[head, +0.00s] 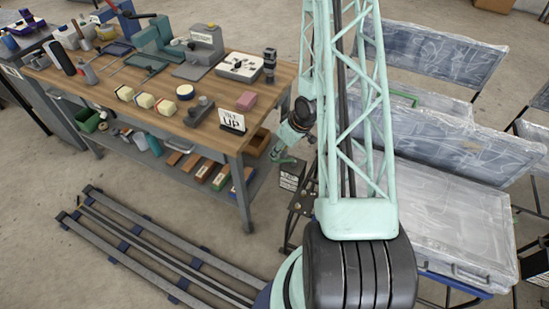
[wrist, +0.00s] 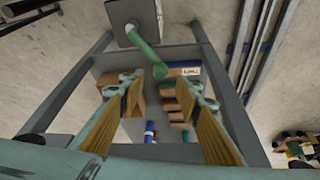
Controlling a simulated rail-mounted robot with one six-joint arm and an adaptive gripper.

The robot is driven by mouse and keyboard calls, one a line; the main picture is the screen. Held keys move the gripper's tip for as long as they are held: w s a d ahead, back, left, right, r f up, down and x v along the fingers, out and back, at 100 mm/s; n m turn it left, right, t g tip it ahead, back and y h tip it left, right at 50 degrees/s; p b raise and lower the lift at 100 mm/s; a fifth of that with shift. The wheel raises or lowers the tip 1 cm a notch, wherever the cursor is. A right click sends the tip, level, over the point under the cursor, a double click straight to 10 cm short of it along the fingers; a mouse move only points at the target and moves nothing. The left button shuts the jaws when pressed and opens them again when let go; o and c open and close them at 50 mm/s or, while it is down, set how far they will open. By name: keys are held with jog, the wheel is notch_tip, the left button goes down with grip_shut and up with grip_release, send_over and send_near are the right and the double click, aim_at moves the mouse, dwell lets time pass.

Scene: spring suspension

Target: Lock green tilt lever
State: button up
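In the wrist view a green lever (wrist: 146,50) runs from a grey block (wrist: 138,14) at the top down to a rounded end between and just beyond my fingertips. My gripper (wrist: 166,88) is open, with a yellow-padded finger on each side and empty space between them. The lever end appears apart from both fingers; the exact depth gap is hard to tell. In the head view my gripper (head: 284,156) is small and partly hidden by my arm, at the right end of the workbench, and the lever cannot be made out clearly there.
A wooden workbench (head: 160,110) holds tools, blocks and a sign (head: 232,121) reading "UP". Its lower shelf carries coloured boxes. A dark box (head: 292,174) with white lettering stands beside it. Floor rails (head: 150,245) lie in front. Plastic-wrapped seats (head: 450,220) stand at right.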

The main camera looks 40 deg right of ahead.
aim_at(283, 161)
jog(key=shift+b+x, duration=0.7)
jog(key=shift+x, duration=2.7)
grip_shut()
